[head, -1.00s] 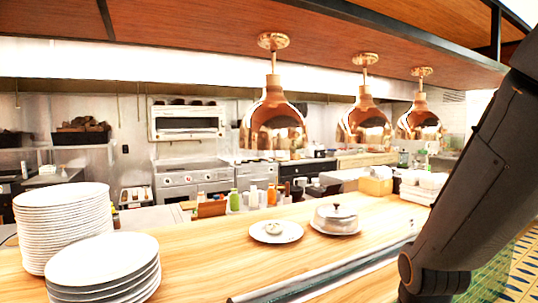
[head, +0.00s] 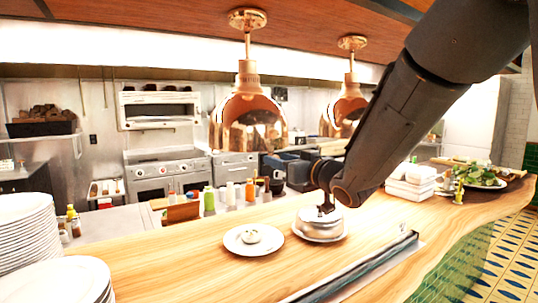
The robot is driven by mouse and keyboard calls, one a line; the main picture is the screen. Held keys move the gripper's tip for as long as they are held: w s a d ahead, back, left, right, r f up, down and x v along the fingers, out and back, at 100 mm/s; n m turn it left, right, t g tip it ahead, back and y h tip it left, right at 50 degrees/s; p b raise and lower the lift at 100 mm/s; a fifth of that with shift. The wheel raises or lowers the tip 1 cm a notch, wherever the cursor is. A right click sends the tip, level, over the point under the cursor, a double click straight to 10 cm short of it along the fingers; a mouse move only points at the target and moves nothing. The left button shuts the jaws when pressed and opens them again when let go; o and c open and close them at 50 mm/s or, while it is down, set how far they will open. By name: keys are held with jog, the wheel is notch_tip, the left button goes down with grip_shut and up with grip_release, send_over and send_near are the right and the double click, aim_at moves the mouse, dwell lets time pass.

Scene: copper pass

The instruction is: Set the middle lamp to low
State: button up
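Copper heat lamps hang from the wooden canopy above the counter. The left lamp (head: 248,122) is in full view. The middle lamp (head: 346,108) hangs to its right, and my arm passes close beside its right side. The right lamp is hidden behind my arm. No switch or dial on the middle lamp can be made out. My arm reaches in from the upper right, and its end, my gripper (head: 326,208), is small and dark just over the metal cloche (head: 318,222). Whether it touches the cloche or is open cannot be told.
A plate with a small item (head: 245,248) lies left of the cloche. Plate stacks (head: 25,240) stand at the left. A metal rail (head: 355,268) runs along the front. White containers (head: 410,180) and a plate of greens (head: 480,182) stand at the right.

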jog(key=p+x, duration=0.1)
jog(key=x, duration=0.4)
jog(key=shift+s+p, duration=0.15)
jog(key=shift+p, duration=0.25)
jog(key=shift+x, duration=0.85)
grip_shut()
